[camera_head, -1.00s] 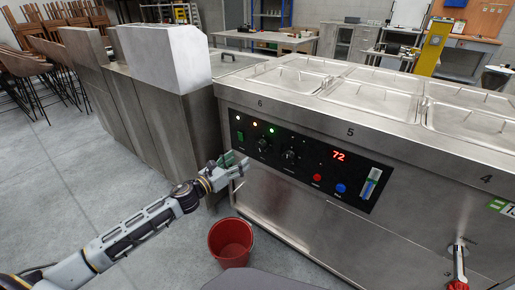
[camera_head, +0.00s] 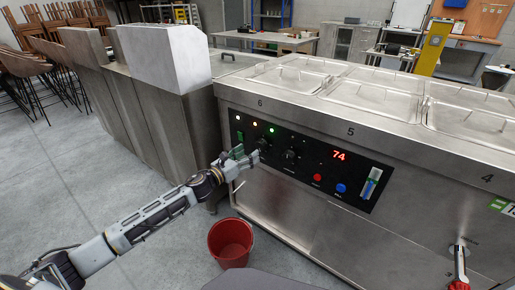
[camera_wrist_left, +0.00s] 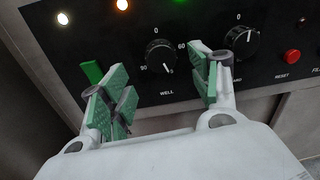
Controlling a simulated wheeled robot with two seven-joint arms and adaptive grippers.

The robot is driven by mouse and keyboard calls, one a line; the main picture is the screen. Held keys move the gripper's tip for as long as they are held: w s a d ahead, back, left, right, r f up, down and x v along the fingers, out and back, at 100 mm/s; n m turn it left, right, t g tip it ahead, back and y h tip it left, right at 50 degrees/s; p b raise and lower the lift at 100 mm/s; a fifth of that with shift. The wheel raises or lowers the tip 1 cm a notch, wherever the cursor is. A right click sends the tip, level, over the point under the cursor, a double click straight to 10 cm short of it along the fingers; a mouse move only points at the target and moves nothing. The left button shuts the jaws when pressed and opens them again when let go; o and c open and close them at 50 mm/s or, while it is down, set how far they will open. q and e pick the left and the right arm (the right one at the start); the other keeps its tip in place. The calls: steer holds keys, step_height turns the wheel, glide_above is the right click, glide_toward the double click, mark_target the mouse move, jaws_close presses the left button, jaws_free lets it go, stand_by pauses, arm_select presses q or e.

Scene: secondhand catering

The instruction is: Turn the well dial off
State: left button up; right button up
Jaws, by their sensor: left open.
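The well dial (camera_wrist_left: 160,57) is a black round knob above the printed word WELL, with a 0 mark above it. In the wrist view it sits between and beyond the fingertips of my left gripper (camera_wrist_left: 160,86). The green-padded fingers are apart, one on each side of the dial, with nothing visible between them. In the head view my left gripper (camera_head: 246,161) is just in front of the black control panel (camera_head: 320,200) and partly covers the area around the dial (camera_head: 262,144). My right gripper is not in view.
A second dial (camera_wrist_left: 242,41) is right of the well dial, close to the right finger. A green switch (camera_wrist_left: 91,72) is at left. Red (camera_head: 317,178) and blue (camera_head: 341,188) buttons are farther right. A red bucket (camera_head: 231,243) stands on the floor below.

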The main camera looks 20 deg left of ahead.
mark_target(259, 146)
arm_select(q)
steer(key=shift+x, duration=2.4)
steer(key=shift+b+x, duration=0.4)
steer(key=shift+x, duration=0.5)
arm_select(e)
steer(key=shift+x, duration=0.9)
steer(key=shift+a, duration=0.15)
arm_select(q)
steer(key=c, duration=1)
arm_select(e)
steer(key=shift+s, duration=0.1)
